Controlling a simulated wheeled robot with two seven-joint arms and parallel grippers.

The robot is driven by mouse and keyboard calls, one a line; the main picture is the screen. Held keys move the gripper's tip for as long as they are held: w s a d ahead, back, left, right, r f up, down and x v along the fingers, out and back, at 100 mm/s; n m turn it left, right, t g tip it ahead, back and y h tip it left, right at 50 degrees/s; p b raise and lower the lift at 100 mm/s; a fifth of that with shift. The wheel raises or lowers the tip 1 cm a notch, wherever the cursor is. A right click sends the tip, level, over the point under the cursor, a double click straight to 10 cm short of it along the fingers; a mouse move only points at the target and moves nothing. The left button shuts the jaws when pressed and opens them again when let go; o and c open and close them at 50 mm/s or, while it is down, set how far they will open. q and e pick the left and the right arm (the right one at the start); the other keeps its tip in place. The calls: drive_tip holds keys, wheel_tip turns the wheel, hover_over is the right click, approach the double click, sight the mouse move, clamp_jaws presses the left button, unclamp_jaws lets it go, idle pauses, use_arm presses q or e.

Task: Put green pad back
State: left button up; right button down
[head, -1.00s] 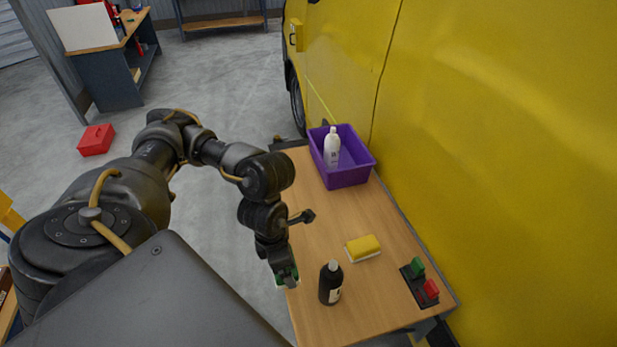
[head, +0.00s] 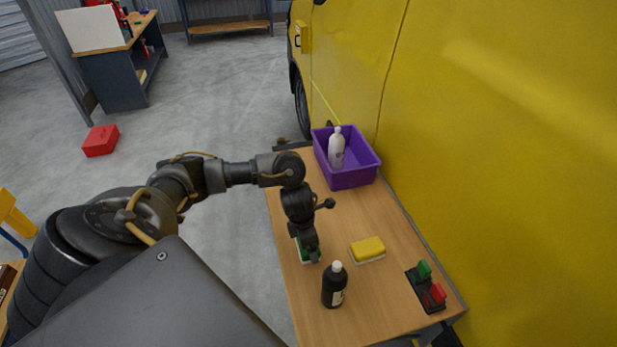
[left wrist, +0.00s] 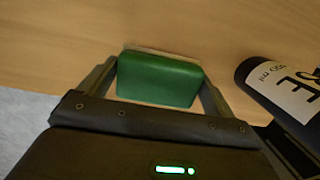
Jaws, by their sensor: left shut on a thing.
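My left gripper (head: 309,258) is shut on the green pad (left wrist: 158,80). In the left wrist view the pad sits between the two fingers, green on its body with a pale strip along its far edge. In the head view the gripper hides most of the pad, and a little green (head: 302,250) shows beside it. The pad is over the left part of the wooden table (head: 345,215); I cannot tell whether it touches the top. My right gripper is not in view.
A dark bottle (head: 334,286) stands close to the gripper. A yellow sponge (head: 367,248) lies to its right. A black holder with green and red blocks (head: 428,288) is near the right edge. A purple bin (head: 352,178) holds a white bottle (head: 336,148). A yellow van (head: 480,150) borders the table.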

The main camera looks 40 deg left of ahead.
use_arm(q)
drive_tip(key=shift+s+f, duration=0.15)
drive_tip(key=shift+f, duration=0.85)
drive_tip(key=o, duration=0.6)
drive_tip(key=shift+a+r, duration=0.1)
drive_tip(key=shift+r, duration=0.45)
drive_tip(key=r, duration=0.3)
drive_tip(key=s+r, duration=0.1)
drive_tip(key=r, duration=0.3)
drive_tip(key=a+r, duration=0.1)
drive_tip(key=r, duration=0.2)
drive_tip(key=shift+s+r+p, duration=0.15)
drive_tip(key=shift+r+p, duration=0.15)
drive_tip(key=shift+r, duration=0.1)
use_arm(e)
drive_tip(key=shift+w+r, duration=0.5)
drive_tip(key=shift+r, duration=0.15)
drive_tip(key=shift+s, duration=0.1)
